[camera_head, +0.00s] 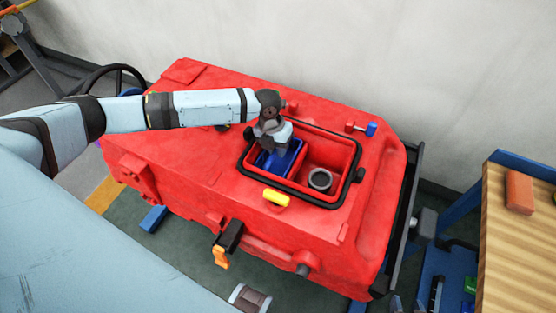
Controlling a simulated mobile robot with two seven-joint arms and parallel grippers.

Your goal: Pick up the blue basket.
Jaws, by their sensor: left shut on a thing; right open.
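The blue basket (288,164) sits in the left compartment of the open well in the top of the red scrubber machine (200,147). My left gripper (272,150) reaches down over the basket from the left and is shut on it. My own gripper hides part of the basket's upper left side. I cannot tell whether the basket is lifted off the compartment floor. My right gripper is not clearly seen in this view.
The well has a black rim (243,163), and its right compartment holds a grey round port (320,179). A yellow latch (276,197) is at the front. A wooden-topped bench (512,250) with a red block (519,192) stands at the right. A wall is behind.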

